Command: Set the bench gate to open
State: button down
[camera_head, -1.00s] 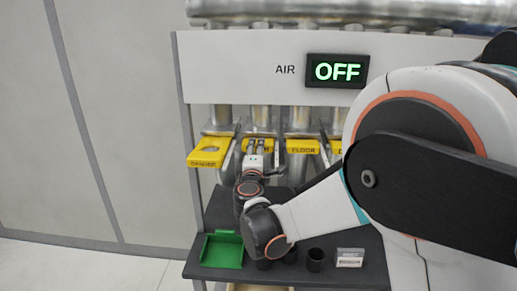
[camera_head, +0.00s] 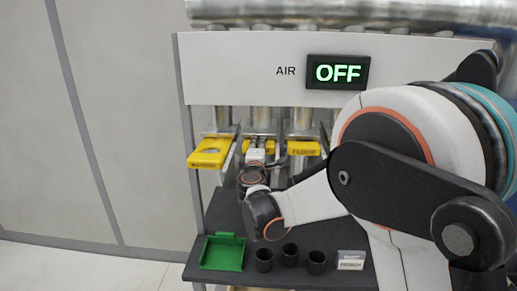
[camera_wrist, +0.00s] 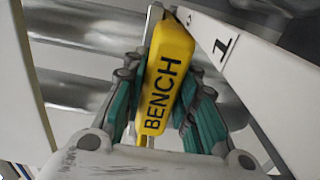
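The bench gate handle is a yellow block lettered BENCH (camera_wrist: 166,82) in the wrist view. It lies between the two teal-padded fingers of my gripper (camera_wrist: 166,95), one on each side. The fingers lean in toward it; I cannot tell whether both press on it. In the head view my gripper (camera_head: 256,152) is at the second yellow gate handle (camera_head: 269,146) from the left, hiding much of it. The air sign (camera_head: 338,72) reads OFF.
Yellow gate handles flank mine: one at the left (camera_head: 211,153) and one marked FLOOR (camera_head: 304,148) at the right. Below, a dark shelf holds a green tray (camera_head: 222,253), several black cups (camera_head: 317,262) and a small labelled block (camera_head: 350,260). Metal ducts stand behind.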

jog(key=s, duration=1.1)
jog(key=shift+s+a, duration=0.15)
jog(key=shift+a, duration=0.05)
jog(key=shift+f, duration=0.15)
jog(key=c, duration=1.3)
grip_release()
jog(key=shift+s, duration=0.1)
jog(key=shift+c, duration=0.2)
jog(key=shift+o, duration=0.3)
jog(key=shift+s, duration=0.1)
jog(key=shift+w, duration=0.25)
